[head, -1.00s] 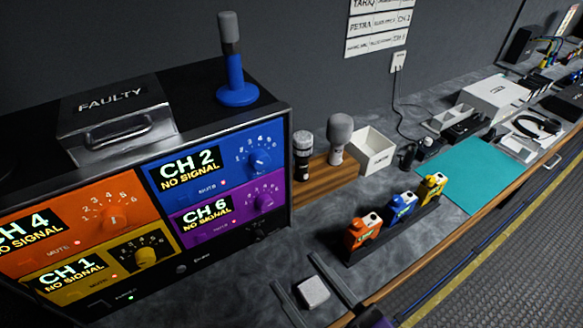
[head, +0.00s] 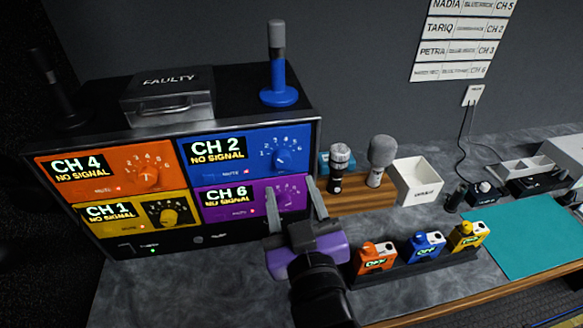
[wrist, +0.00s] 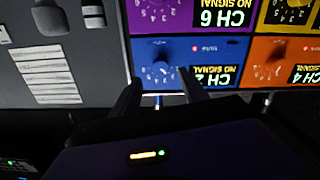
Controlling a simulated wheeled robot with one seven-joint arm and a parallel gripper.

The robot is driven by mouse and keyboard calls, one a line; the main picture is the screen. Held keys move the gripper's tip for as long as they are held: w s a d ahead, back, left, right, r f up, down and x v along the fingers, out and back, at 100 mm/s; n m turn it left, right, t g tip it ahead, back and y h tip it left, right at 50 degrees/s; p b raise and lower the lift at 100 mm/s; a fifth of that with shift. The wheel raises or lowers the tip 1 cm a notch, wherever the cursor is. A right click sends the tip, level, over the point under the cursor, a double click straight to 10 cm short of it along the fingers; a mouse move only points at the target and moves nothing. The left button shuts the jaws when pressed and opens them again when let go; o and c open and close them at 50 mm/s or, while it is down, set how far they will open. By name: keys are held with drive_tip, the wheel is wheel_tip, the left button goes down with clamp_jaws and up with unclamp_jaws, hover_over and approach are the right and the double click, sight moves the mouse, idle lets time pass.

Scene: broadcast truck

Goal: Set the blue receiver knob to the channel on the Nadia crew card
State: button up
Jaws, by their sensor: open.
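The blue receiver (head: 232,157) reads CH 2, NO SIGNAL, at the rack's upper right. Its blue knob (head: 281,157) sits on a numbered dial at its right. In the wrist view the blue receiver (wrist: 205,50) appears upside down, its dial between my fingers. The crew card (head: 468,38) on the wall has a top row, Nadia (head: 470,6), ending in CH 5; the row's middle text is too small to read surely. My gripper (head: 294,186) is open and empty, in front of the purple receiver and below the blue knob in the head view. Contact is not visible.
Orange CH 4 (head: 103,170), yellow CH 1 (head: 115,212) and purple CH 6 (head: 228,201) receivers surround the blue one. A FAULTY box (head: 168,95) and blue-based microphone (head: 279,95) stand on top. Orange, blue and yellow packs (head: 426,246) stand right of my gripper.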

sight(283, 163)
drive_tip(key=p+x, duration=0.1)
drive_tip(key=x, duration=0.5)
drive_tip(key=shift+w+a+p, duration=0.1)
drive_tip(key=shift+w+p, duration=0.25)
drive_tip(key=shift+c, duration=0.4)
clamp_jaws()
